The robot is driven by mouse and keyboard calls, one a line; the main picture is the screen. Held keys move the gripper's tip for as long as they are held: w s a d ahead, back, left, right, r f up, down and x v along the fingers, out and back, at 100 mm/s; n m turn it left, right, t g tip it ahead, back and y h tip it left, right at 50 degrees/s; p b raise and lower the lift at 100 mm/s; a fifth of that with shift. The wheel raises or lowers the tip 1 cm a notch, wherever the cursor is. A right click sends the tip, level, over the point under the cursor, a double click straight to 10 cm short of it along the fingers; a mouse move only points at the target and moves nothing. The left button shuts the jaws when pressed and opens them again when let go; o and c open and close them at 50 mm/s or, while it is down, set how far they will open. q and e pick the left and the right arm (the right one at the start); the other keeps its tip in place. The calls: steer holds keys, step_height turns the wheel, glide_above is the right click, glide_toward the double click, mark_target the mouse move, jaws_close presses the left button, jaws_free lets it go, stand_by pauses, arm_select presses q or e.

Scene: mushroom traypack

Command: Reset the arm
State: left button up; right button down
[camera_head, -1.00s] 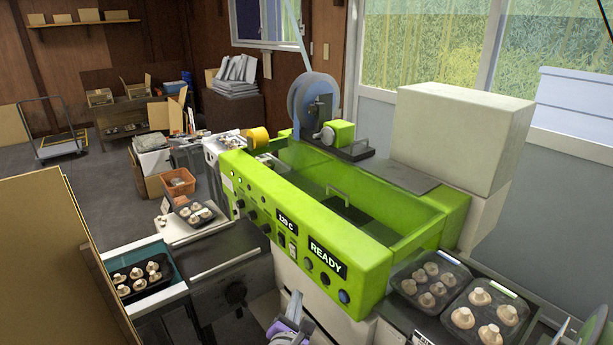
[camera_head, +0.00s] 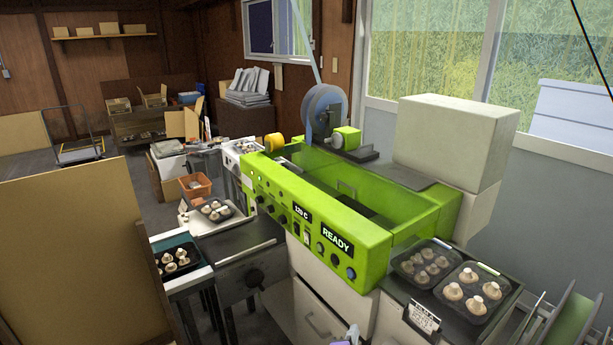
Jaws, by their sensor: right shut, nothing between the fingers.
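Only a small grey and purple part of my right gripper (camera_head: 351,335) shows at the bottom edge, in front of the white cabinet below the green machine. It is shut and holds nothing, and it is apart from the trays. The rest of it is cut off by the frame. My left gripper is not in view.
The green packing machine (camera_head: 378,242) reads "READY". Two black mushroom trays (camera_head: 447,291) lie on the right-hand bench. Other mushroom trays lie at the left, one in a teal-edged container (camera_head: 158,246). A large cardboard panel (camera_head: 70,250) blocks the lower left.

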steer(key=s+d+m+g+p, duration=0.35)
steer(key=s+d+m, duration=0.5)
steer(key=s, duration=0.35)
steer(key=s+a+m+g+y+p, duration=0.1)
steer(key=s+m+g+y, duration=0.2)
steer(key=s+m, duration=0.7)
steer(key=shift+s+a+f+y, duration=0.15)
steer(key=shift+s+f+y, duration=0.3)
steer(key=shift+y, duration=0.35)
steer(key=shift+g, duration=0.25)
